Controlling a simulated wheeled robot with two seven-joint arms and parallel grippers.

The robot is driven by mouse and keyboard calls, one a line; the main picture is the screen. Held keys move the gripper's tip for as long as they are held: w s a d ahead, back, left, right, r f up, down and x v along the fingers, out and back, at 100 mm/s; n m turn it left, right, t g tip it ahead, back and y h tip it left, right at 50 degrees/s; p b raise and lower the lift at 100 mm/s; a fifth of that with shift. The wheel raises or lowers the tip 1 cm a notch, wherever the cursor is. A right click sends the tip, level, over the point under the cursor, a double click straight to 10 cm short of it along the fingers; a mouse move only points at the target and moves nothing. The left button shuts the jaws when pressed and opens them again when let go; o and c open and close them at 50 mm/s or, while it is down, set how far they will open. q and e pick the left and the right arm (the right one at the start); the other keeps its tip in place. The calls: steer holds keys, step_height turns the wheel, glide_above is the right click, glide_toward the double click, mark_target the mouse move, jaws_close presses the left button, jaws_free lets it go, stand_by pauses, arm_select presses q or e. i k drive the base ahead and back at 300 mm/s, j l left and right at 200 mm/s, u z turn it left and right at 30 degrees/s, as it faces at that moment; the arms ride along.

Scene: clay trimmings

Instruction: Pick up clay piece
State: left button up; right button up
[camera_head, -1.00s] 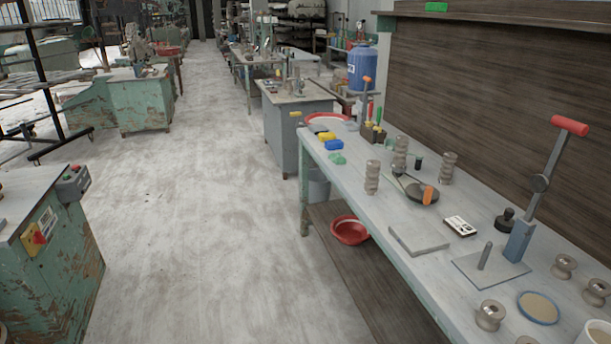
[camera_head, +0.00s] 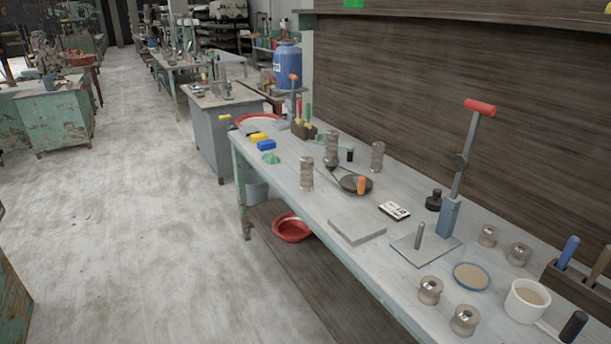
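Neither of my grippers is in view. I cannot tell for sure which thing is the clay piece. A flat grey square slab (camera_head: 357,226) lies near the front edge of the workbench (camera_head: 318,208). A shallow blue-rimmed dish (camera_head: 471,276) with a beige fill lies further right. A small green lump (camera_head: 270,158) lies at the bench's far left end, near a yellow block (camera_head: 258,138) and a blue block (camera_head: 266,144).
A red-handled lever press (camera_head: 455,180) stands upright on the bench. Several metal spools, a white mug (camera_head: 525,301) and a wooden tool box (camera_head: 575,290) stand at the right. A red basin (camera_head: 291,228) sits on the lower shelf. The floor (camera_head: 140,220) at left is open.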

mark_target(307, 164)
steer(key=i+j+z, duration=0.35)
steer(key=i+j, duration=0.15)
steer(key=i, duration=0.25)
steer(key=i+j+z, duration=0.4)
steer(key=i+j, duration=0.3)
